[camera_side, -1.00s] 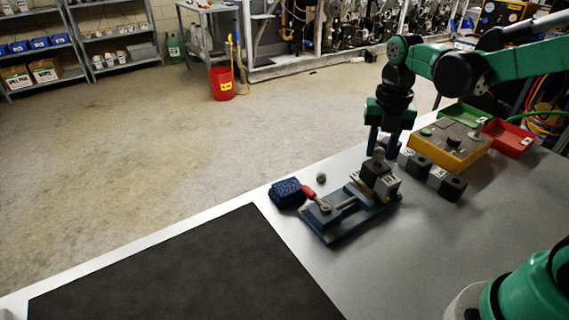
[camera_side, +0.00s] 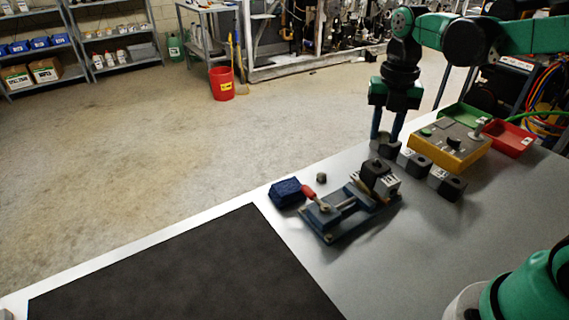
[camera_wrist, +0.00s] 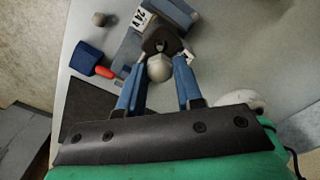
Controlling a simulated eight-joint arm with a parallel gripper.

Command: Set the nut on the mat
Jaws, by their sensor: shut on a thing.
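My gripper (camera_side: 387,138) points down at the far side of the table, just behind and above the blue clamp fixture. In the wrist view, a pale grey rounded piece (camera_wrist: 160,68), which I take for the nut, sits between my fingertips (camera_wrist: 160,62). My gripper is shut on it. Its exact shape is hard to tell, and the side view does not show it clearly. The mat (camera_side: 180,275) is a large dark sheet at the front left of the table. Its corner shows in the wrist view (camera_wrist: 85,108).
The blue fixture (camera_side: 345,215) has a red handle and a dark block. A blue sponge (camera_side: 287,192) and a small grey cylinder (camera_side: 321,177) lie behind it. Dark blocks (camera_side: 447,183), a yellow control box (camera_side: 450,143) and a red tray (camera_side: 508,138) stand right. The mat is bare.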

